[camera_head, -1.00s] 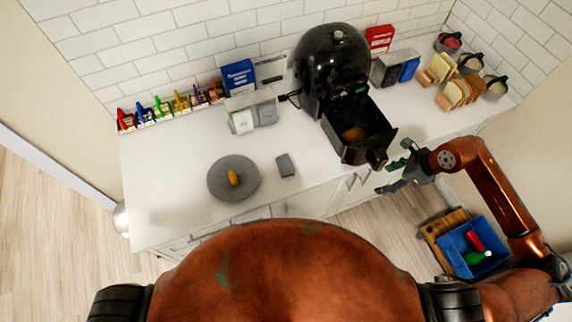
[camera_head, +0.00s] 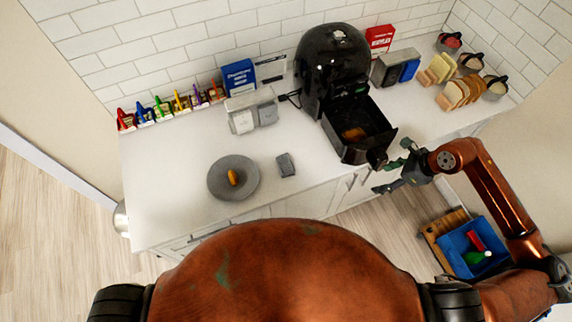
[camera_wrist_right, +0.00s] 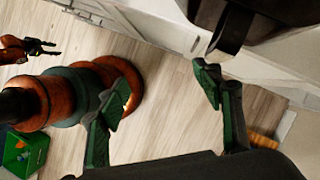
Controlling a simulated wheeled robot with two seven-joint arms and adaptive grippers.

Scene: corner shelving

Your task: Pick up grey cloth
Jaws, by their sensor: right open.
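A small grey folded piece, which looks like the grey cloth (camera_head: 286,165), lies flat on the white counter, just right of a round grey plate (camera_head: 215,181). My right gripper (camera_head: 394,168) is open and empty. It is in front of the counter's edge, beside the handle of the pulled-out air fryer drawer and well right of the cloth. In the right wrist view its green fingers (camera_wrist_right: 162,80) are spread apart over the floor, and the cloth does not show. My left gripper (camera_wrist_right: 40,47) seems to show small and dark at the upper left there; its jaws are unclear.
The black air fryer (camera_head: 327,60) stands with its drawer (camera_head: 345,150) out past the counter edge. Boxes and containers line the wall. A blue bin (camera_head: 460,245) is low at right. The left counter is mostly clear.

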